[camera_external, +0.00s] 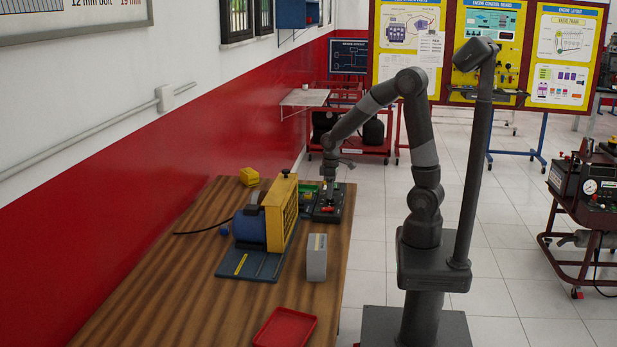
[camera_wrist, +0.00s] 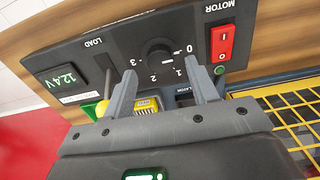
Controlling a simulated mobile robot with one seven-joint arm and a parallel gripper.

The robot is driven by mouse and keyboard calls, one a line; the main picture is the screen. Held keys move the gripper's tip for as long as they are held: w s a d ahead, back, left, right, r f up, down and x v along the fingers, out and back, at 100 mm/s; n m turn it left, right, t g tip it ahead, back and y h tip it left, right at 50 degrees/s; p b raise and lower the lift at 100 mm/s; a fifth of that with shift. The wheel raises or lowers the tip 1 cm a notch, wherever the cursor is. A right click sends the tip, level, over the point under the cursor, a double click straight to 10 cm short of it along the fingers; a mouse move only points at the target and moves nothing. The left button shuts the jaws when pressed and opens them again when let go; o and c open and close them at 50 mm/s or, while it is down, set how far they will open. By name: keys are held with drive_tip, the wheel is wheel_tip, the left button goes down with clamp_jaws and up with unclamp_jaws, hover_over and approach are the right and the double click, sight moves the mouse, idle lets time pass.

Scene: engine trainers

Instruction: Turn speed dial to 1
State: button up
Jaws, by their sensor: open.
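The speed dial (camera_wrist: 159,55) is a round black knob on a dark control panel (camera_wrist: 135,35), with the numbers 0, 1, 2 and 3 around it. The numbers appear upside down in the wrist view. I cannot tell for sure which number the knob points at. My gripper (camera_wrist: 160,72) is open, its two fingers apart on either side below the dial, with nothing between them that it grips. In the external view my gripper (camera_external: 329,183) is just above the panel (camera_external: 333,207) at the table's far right; the dial itself is too small to make out there.
The panel also has a red MOTOR switch (camera_wrist: 222,43), a green button (camera_wrist: 219,70), a LOAD lever (camera_wrist: 104,62) and a 12.4 V display (camera_wrist: 62,77). A yellow guard (camera_external: 282,212), a grey box (camera_external: 316,258) and a red tray (camera_external: 285,328) stand nearby on the table.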

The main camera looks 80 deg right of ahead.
drive_tip(key=shift+f, duration=1.4)
drive_tip(key=shift+c, duration=0.2)
drive_tip(key=c, duration=0.9)
